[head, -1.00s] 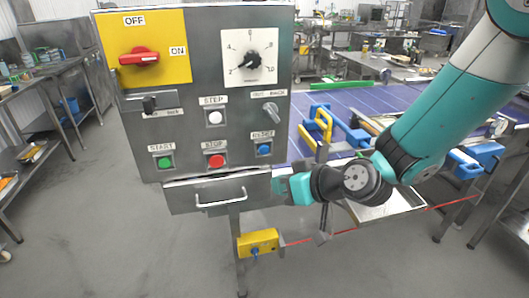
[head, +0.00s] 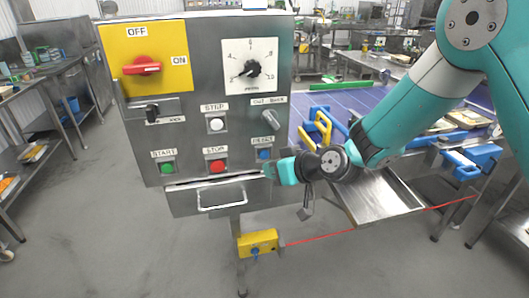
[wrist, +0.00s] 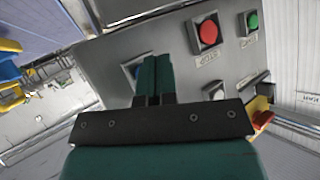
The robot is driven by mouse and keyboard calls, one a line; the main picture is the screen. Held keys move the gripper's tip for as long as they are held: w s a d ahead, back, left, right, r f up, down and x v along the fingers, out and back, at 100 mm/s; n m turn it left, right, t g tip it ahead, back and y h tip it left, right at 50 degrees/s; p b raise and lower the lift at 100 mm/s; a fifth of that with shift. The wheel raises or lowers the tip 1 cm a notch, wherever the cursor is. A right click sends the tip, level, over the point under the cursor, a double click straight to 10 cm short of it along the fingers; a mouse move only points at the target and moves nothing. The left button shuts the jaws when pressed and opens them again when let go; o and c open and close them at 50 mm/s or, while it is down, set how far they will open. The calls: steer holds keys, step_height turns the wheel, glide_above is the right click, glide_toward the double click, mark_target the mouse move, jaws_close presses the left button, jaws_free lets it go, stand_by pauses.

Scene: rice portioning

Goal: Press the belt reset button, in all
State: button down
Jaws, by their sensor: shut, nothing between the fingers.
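The blue reset button (head: 264,154) sits at the lower right of the grey control panel (head: 190,110), under a label partly readable as RESET. My gripper (head: 270,171) is shut and empty, with its tip close to the panel just below the blue button. In the wrist view the shut fingers (wrist: 155,68) point at the panel and cover most of the blue button (wrist: 134,71), whose edge shows on their left. I cannot tell whether the fingertips touch it.
The red stop button (head: 217,167) and green start button (head: 167,168) lie left of the reset button. The cut-back knob (head: 270,118) is above it. A drawer handle (head: 221,200) juts out below. A blue conveyor belt (head: 350,98) runs behind my arm at right.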

mark_target(258, 162)
steer(key=shift+w+a, duration=0.2)
steer(key=shift+w, duration=0.55)
steer(key=shift+w, duration=0.1)
stand_by(1.5)
steer(key=shift+w+a, duration=0.15)
steer(key=shift+w, duration=0.15)
steer(key=shift+w+a+b, duration=0.1)
steer(key=shift+w+b, duration=0.3)
steer(key=shift+w, duration=0.05)
stand_by(0.7)
steer(key=shift+s, duration=0.15)
steer(key=shift+s+d+b, duration=0.25)
steer(key=shift+s+b, duration=0.15)
steer(key=shift+s, duration=0.3)
steer(key=shift+s, duration=0.15)
steer(key=s+b, duration=0.1)
steer(key=s, duration=0.1)
steer(key=s+d, duration=0.1)
steer(key=s, duration=0.1)
steer(key=shift+s+d+b, duration=0.15)
steer(key=shift+s+b, duration=0.15)
steer(key=shift+b, duration=0.1)
